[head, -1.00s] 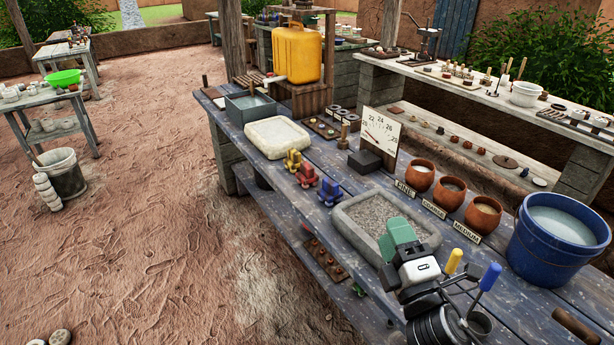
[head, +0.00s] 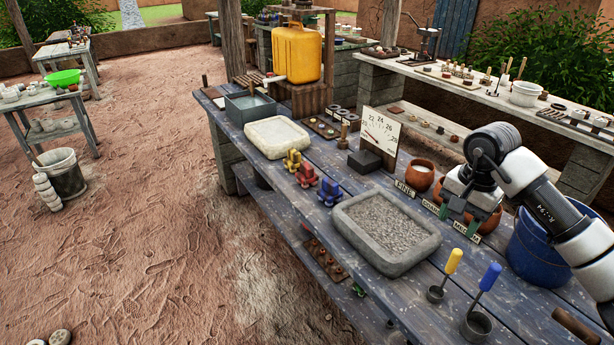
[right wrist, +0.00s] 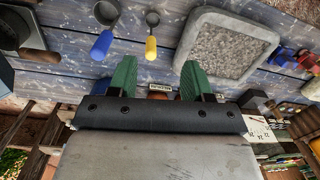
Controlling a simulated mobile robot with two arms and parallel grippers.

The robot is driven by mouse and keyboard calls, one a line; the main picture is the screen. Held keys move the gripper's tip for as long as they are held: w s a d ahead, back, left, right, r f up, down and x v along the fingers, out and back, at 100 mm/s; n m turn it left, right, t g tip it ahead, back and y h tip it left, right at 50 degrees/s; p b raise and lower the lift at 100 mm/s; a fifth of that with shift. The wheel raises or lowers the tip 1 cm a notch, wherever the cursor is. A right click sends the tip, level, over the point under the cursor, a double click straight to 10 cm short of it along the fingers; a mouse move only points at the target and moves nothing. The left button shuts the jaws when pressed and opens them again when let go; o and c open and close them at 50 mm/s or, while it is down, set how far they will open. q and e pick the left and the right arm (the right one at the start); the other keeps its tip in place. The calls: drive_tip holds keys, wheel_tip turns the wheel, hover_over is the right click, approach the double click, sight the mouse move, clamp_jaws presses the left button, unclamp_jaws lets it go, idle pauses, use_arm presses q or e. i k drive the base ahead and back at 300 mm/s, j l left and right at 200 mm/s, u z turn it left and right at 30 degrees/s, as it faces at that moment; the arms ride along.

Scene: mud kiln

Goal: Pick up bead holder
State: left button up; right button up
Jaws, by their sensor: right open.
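Small yellow (head: 293,160), red (head: 306,176) and blue (head: 329,192) pieces stand in a row near the front edge of the blue worktable (head: 270,205). They may be the bead holders; their detail is too small to be sure. In the right wrist view, red (right wrist: 285,53) and blue (right wrist: 307,61) pieces show at the right edge. My right gripper (head: 456,214) is over the clay pots at the right of the table, well away from them. Its green fingers are apart with nothing between them in the right wrist view (right wrist: 158,78). My left gripper is out of view.
A stone tray of grey grit (head: 388,232) lies between the colored pieces and two scoops with yellow (head: 453,262) and blue (head: 490,277) handles.

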sight(306, 175)
drive_tip(key=i+j+u, duration=0.1)
drive_tip(key=i+j, duration=0.15)
drive_tip(key=i, duration=0.2)
drive_tip(key=i+j, duration=0.25)
drive_tip(key=i, duration=0.15)
drive_tip(key=i+j+u, duration=0.15)
drive_tip(key=i, duration=0.3)
drive_tip(key=i+j, duration=0.25)
drive_tip(key=i, duration=0.2)
drive_tip(key=j+u, duration=0.05)
